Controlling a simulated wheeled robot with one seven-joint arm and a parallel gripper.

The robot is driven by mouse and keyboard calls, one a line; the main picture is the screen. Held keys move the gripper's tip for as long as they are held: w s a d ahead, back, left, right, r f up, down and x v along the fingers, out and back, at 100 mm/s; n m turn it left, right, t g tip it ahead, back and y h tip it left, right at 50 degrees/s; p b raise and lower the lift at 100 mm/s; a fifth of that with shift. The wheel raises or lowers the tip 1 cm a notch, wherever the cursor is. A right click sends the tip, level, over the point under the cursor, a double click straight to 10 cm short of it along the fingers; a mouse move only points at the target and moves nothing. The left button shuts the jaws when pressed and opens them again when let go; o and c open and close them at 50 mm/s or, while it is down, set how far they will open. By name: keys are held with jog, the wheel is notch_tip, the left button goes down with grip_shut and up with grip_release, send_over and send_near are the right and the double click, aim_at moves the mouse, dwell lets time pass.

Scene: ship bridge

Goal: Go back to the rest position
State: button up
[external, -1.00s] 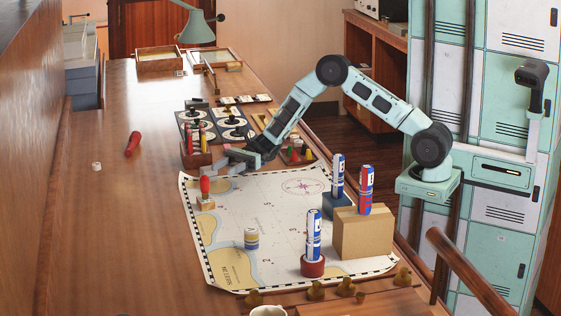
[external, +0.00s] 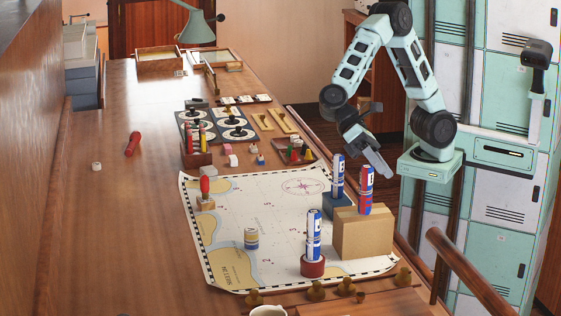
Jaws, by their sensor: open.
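My gripper (external: 383,142) is open and empty. It hangs in the air past the right edge of the table, above and behind the cardboard box (external: 362,236). My arm is folded up, with its elbow high near the top of the picture. The gripper touches nothing that I can see.
A chart (external: 275,225) lies on the table. Blue-and-white cylinders stand on a blue block (external: 335,207) and a red base (external: 313,267); a red-and-blue one (external: 366,190) stands on the box. A red-topped stamp (external: 205,192) and a striped cylinder (external: 251,238) are on the chart. The table's left side is mostly clear.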

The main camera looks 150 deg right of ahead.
jog(key=s+a+f+n+g+h+b, duration=0.2)
jog(key=s+a+f+n, duration=0.2)
jog(key=s+a, duration=0.4)
jog(key=s+a+f+n+g+h+b, duration=0.15)
jog(key=s+a+f+n, duration=0.35)
jog(key=a, duration=0.6)
jog(key=s+d+f+n+h+b, duration=0.1)
jog(key=s+f+n+h, duration=0.2)
jog(key=s+n, duration=0.3)
jog(key=s+d+f+n+h+b, duration=0.1)
jog(key=s+d+f+n+h, duration=0.1)
jog(key=s+n, duration=0.5)
jog(key=shift+s+d+f+h+b, duration=0.25)
jog(key=shift+s+f+h, duration=0.8)
jog(key=shift+s, duration=2)
jog(key=shift+a+f+y, duration=0.1)
jog(key=shift+f+y, duration=0.2)
